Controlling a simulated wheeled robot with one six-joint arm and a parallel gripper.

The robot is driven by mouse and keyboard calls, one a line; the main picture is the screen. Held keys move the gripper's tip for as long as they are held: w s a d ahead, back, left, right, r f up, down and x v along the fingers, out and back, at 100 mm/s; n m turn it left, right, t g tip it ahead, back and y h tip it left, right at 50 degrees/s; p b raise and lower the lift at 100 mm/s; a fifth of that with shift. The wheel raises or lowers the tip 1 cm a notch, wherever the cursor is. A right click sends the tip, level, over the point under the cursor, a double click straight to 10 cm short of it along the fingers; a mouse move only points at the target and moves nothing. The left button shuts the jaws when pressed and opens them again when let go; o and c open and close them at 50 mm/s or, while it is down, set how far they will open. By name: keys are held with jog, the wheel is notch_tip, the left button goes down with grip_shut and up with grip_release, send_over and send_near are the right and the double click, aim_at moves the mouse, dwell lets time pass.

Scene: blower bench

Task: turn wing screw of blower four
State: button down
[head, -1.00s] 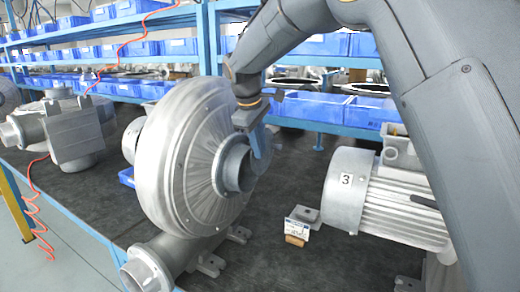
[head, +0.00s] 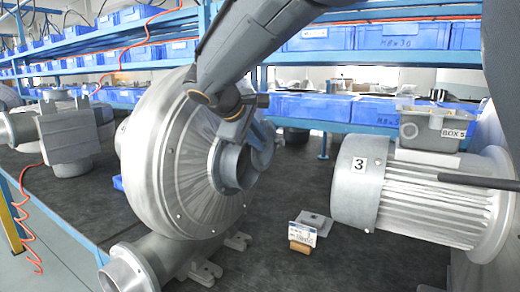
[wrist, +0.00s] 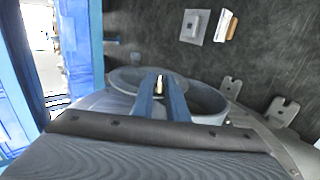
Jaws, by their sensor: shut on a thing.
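A large pale grey blower (head: 175,165) with a round ribbed housing and an open inlet ring (head: 232,165) stands on the dark bench; no number shows on it. My gripper (head: 258,146) is at the inlet ring, partly hidden by my own wrist. In the wrist view, the two blue-grey fingers (wrist: 160,88) reach over the ring (wrist: 205,102).
A motor (head: 405,195) marked 3 lies at the right, with a grey box (head: 430,128) on it. A label stand (head: 303,238) and blower feet are on the bench (head: 275,265). Blue bins (head: 315,107) fill the shelves behind. Another machine (head: 70,135) stands at the left.

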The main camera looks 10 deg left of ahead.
jog(key=shift+b, duration=0.4)
jog(key=c, duration=1.8)
grip_release()
jog(key=shift+o, duration=0.2)
jog(key=shift+s, duration=0.1)
jog(key=v, duration=0.7)
jog(key=shift+s+a+b, duration=0.2)
jog(key=shift+s+b, duration=0.15)
jog(key=shift+b, duration=0.05)
jog(key=shift+r, duration=0.1)
